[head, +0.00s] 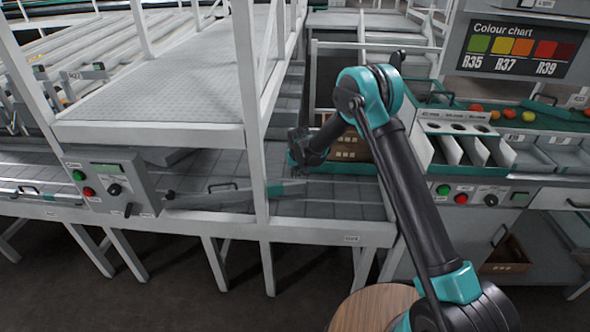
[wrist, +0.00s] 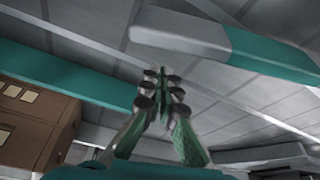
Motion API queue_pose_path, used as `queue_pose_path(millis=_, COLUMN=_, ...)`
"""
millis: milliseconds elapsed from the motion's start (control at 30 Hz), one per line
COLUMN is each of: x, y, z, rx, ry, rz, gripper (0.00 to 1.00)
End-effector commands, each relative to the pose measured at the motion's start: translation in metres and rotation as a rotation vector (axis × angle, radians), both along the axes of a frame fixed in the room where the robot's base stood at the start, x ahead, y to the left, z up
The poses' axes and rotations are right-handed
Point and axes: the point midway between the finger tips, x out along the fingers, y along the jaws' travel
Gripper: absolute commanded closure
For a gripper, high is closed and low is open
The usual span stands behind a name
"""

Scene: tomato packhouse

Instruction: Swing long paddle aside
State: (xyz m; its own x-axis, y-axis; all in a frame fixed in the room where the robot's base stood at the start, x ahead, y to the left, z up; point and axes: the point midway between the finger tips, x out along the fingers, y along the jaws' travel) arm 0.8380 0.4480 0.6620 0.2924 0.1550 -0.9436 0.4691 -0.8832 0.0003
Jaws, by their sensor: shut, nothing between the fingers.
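The long paddle (head: 232,196) is a thin grey bar with a teal section near its right end. It lies low across the grey belt, running from a dark pivot by the control box to just right of the white post, which hides a bit of it. A grey and teal bar (wrist: 225,46), which looks like this paddle, crosses the top of the wrist view. My gripper (head: 294,158) is above the belt, just behind the paddle's teal end. Its fingers (wrist: 158,85) are shut and empty in the wrist view, apart from the bar as far as I can tell.
A white post (head: 250,110) and raised deck (head: 180,100) stand left of my gripper. A brown crate (head: 352,148) sits behind a teal edge strip at right. A control box (head: 112,188) is on the front rail. The belt around the paddle looks clear.

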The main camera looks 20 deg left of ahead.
Motion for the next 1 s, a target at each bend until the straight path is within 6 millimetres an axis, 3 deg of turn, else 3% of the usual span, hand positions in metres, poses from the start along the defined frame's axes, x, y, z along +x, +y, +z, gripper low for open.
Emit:
queue_pose_path(millis=200, x=-0.016, y=-0.009, z=0.000, rx=0.000, ry=0.000, rz=0.000, gripper=1.00)
queue_pose_path(millis=667, x=-0.022, y=-0.011, z=0.000, rx=0.000, ry=0.000, rz=-0.004, gripper=1.00)
queue_pose_path(millis=767, x=-0.035, y=-0.017, z=0.000, rx=0.000, ry=0.001, rz=-0.028, gripper=1.00)
queue_pose_path(millis=1000, x=-0.099, y=-0.045, z=0.000, rx=0.000, ry=0.001, rz=-0.156, gripper=1.00)
